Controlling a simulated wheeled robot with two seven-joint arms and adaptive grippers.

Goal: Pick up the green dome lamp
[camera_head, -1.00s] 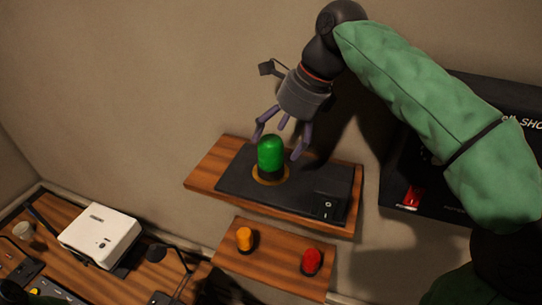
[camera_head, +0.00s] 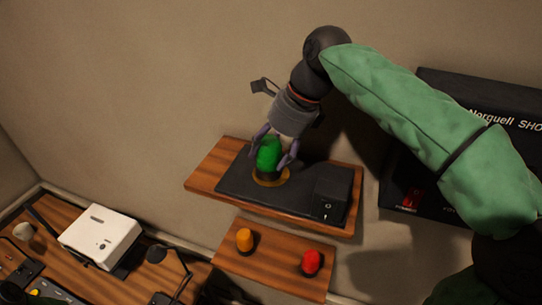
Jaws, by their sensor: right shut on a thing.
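The green dome lamp (camera_head: 268,153) stands upright on its round base on a black mat (camera_head: 232,190) on the upper wooden shelf (camera_head: 206,168). My right gripper (camera_head: 272,158) has come down from above, with its fingers on both sides of the dome. It is shut on the lamp. The lamp still appears to be over its brass-coloured ring, and I cannot tell whether it is lifted. The gripper's body hides the top of the dome. My left gripper is not in view.
A black switch box (camera_head: 331,190) stands right of the lamp. An orange lamp (camera_head: 244,239) and a red lamp (camera_head: 311,262) sit on the lower shelf (camera_head: 275,262). A black panel (camera_head: 400,185) hangs at right. A white device (camera_head: 100,236) is on the desk at lower left.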

